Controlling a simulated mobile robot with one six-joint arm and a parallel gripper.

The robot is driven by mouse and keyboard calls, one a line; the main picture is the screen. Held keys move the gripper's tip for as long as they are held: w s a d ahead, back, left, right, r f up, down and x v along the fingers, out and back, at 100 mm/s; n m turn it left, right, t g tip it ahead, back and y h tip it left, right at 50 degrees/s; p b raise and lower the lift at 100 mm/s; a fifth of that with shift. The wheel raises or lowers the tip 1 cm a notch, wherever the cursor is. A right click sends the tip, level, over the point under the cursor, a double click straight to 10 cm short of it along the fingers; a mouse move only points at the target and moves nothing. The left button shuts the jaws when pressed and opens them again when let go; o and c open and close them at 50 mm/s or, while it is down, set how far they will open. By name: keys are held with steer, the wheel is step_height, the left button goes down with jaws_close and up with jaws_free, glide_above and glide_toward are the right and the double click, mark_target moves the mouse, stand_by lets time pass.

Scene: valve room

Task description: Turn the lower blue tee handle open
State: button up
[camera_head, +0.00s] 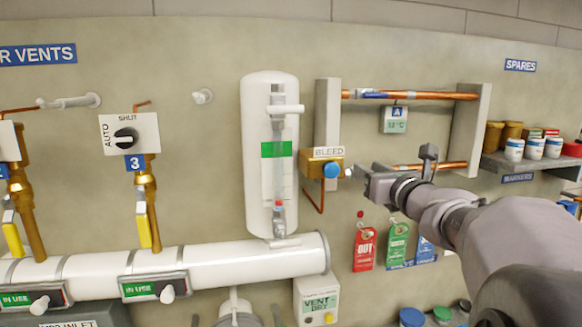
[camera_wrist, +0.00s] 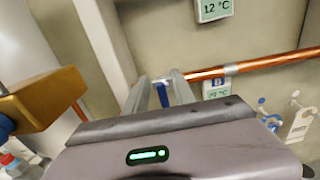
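The lower copper pipe (camera_head: 440,166) runs below the upper one, and it also shows in the wrist view (camera_wrist: 260,64). The lower blue tee handle (camera_wrist: 162,94) shows as a narrow blue piece between my two fingers in the wrist view. In the head view my gripper hides it. My gripper (camera_wrist: 160,80) is open, with one finger on each side of the handle; I cannot tell whether either finger touches it. In the head view my gripper (camera_head: 360,171) is at the left end of the lower pipe. The upper pipe's blue handle (camera_head: 372,95) lies along its pipe.
Left of my gripper is a brass BLEED block (camera_head: 322,168) with a blue knob (camera_head: 331,170), close by. A 12 °C display (camera_head: 395,120) hangs above. Red, green and blue tags (camera_head: 364,249) hang below. A shelf (camera_head: 530,166) with jars stands at right.

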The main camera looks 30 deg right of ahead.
steer(key=shift+w, duration=0.1)
jaws_close()
steer(key=shift+f+b, duration=0.15)
steer(key=shift+b, duration=0.3)
steer(key=n+b, duration=0.4)
steer(key=b, duration=0.1)
steer(key=a+f+n+b, duration=0.1)
steer(key=n+b, duration=0.3)
steer(key=b, duration=0.1)
steer(key=a+n+b, duration=0.1)
steer(key=n+b, duration=0.4)
steer(key=shift+w+f, duration=0.25)
steer(key=shift+f, duration=0.1)
steer(key=n+b, duration=0.3)
steer(key=shift+a+f, duration=0.15)
steer(key=shift+f, duration=0.1)
steer(key=shift+n+b, duration=0.8)
steer(key=shift+n, duration=0.1)
